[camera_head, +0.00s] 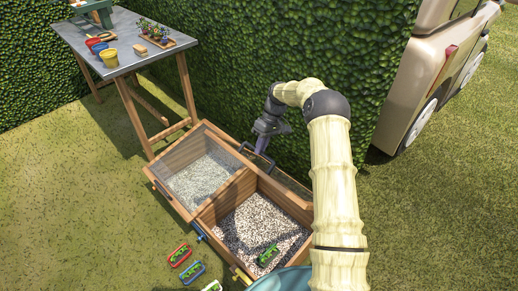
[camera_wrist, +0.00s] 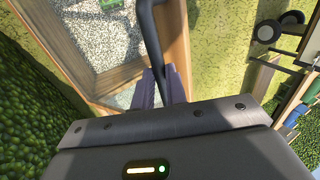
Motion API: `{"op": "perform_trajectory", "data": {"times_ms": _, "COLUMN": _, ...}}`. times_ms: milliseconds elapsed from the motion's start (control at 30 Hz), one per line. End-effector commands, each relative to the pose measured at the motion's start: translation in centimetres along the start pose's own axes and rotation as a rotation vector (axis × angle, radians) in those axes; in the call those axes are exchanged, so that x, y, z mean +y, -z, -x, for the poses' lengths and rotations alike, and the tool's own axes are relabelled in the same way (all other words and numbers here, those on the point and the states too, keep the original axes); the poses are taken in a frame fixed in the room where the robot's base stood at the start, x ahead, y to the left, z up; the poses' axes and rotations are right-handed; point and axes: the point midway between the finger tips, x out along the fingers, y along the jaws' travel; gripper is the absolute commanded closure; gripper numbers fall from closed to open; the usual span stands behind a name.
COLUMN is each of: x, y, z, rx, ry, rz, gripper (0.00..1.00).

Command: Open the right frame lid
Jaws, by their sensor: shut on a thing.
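The planter frame in the head view has two gravel-filled compartments with wooden walls. The left frame lid (camera_head: 195,165) is glass and lies over the left compartment. The right compartment (camera_head: 250,228) is uncovered from above. The right frame lid (camera_head: 288,183), glass in a wooden edge, stands raised along the back side by the hedge. My gripper (camera_head: 262,148) is at its black handle (camera_head: 256,160). In the wrist view my fingers (camera_wrist: 166,88) are shut around the dark handle bar (camera_wrist: 149,40), with the lid's glass (camera_wrist: 100,45) beyond.
A worktable (camera_head: 112,38) with pots is at upper left. A hedge (camera_head: 270,60) stands close behind; a vehicle (camera_head: 425,80) is at right.

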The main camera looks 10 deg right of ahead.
Motion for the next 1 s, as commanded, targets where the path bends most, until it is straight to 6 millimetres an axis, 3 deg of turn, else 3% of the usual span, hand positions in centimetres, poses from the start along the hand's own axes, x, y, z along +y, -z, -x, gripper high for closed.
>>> {"op": "perform_trajectory", "data": {"times_ms": 33, "x": 1.63, "y": -0.77, "z": -0.85, "rx": -0.008, "ry": -0.023, "rz": -0.013, "gripper": 1.00}}
{"op": "perform_trajectory", "data": {"times_ms": 267, "x": 1.60, "y": -0.78, "z": -0.92, "rx": -0.010, "ry": -0.023, "rz": -0.012, "gripper": 1.00}}
{"op": "perform_trajectory", "data": {"times_ms": 300, "x": 1.60, "y": -0.81, "z": -0.94, "rx": -0.011, "ry": -0.023, "rz": -0.012, "gripper": 0.80}}
{"op": "perform_trajectory", "data": {"times_ms": 400, "x": 1.56, "y": -0.81, "z": -0.96, "rx": -0.012, "ry": -0.022, "rz": -0.011, "gripper": 0.64}}
{"op": "perform_trajectory", "data": {"times_ms": 1000, "x": 0.94, "y": -0.46, "z": -0.61, "rx": -0.009, "ry": -0.018, "rz": -0.005, "gripper": 0.64}}
